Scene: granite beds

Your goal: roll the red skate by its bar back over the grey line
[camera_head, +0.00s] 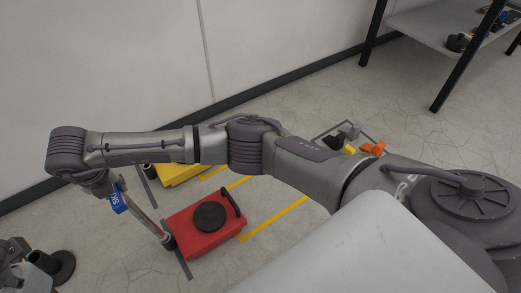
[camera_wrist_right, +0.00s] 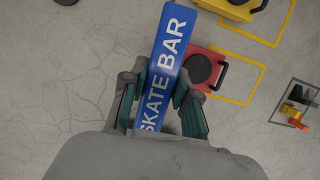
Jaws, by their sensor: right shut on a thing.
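The red skate (camera_head: 188,228), a low block with a round black pad and a black handle, sits on the floor; it also shows in the wrist view (camera_wrist_right: 212,52). Its bar (camera_head: 146,213) leans up and left from the skate's left edge. My right gripper (camera_head: 112,192) is shut around the blue "SKATE BAR" grip (camera_wrist_right: 165,62) at the bar's upper end. The dark grey line (camera_head: 180,264) shows on the floor along the skate's left side, partly hidden by skate and bar. At the lower left edge, what seems my left gripper (camera_head: 14,252) is cut off.
A yellow outline (camera_head: 275,216) extends right of the red skate. A yellow skate (camera_head: 178,174) sits behind, partly covered by my arm. A wall runs behind.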

